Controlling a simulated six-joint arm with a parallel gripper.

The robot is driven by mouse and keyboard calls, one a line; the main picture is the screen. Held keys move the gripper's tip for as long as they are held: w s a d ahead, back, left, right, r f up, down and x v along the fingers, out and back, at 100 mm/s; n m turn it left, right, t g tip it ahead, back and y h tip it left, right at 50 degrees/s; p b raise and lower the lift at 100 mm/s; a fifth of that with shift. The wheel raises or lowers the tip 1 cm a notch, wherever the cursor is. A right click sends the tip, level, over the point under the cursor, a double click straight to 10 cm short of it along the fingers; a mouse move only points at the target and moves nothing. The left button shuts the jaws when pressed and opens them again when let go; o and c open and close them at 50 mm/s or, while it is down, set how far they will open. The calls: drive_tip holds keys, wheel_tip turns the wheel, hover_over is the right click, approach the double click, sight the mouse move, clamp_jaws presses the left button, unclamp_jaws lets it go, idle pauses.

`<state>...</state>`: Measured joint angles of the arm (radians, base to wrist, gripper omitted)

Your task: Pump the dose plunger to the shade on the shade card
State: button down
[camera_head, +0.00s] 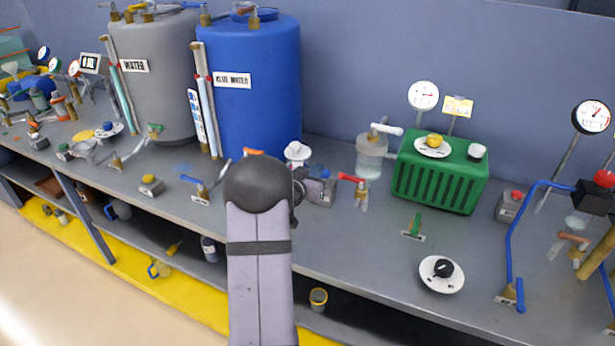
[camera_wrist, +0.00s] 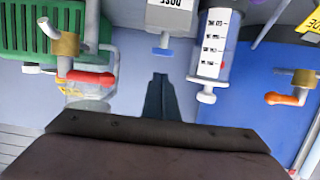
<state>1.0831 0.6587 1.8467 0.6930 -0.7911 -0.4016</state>
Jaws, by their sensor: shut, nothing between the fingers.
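A grey box marked DOSE (camera_wrist: 172,14) carries a blue T-shaped plunger (camera_wrist: 163,51) on a white stem in the wrist view. My gripper (camera_wrist: 160,78) is shut and empty. Its dark fingertips appear just short of the blue plunger, with a visible gap in the picture. In the head view the grey dose box (camera_head: 320,190) is partly hidden behind my wrist, and my fingers cannot be made out. A white syringe-like cylinder (camera_wrist: 212,45) with printed marks stands beside the dose box. A yellow card (camera_head: 458,106) stands behind the green box; I cannot tell whether it is the shade card.
A red-handled valve (camera_wrist: 88,78) and an orange-handled valve (camera_wrist: 290,97) flank my gripper. The green ribbed box (camera_head: 440,172) and blue tank (camera_head: 255,90) stand nearby. A black knob on a white dial (camera_head: 442,272) sits near the bench's front edge.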

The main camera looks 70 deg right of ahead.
drive_tip(key=b+v, duration=0.1)
drive_tip(key=v, duration=0.6)
idle(0.7)
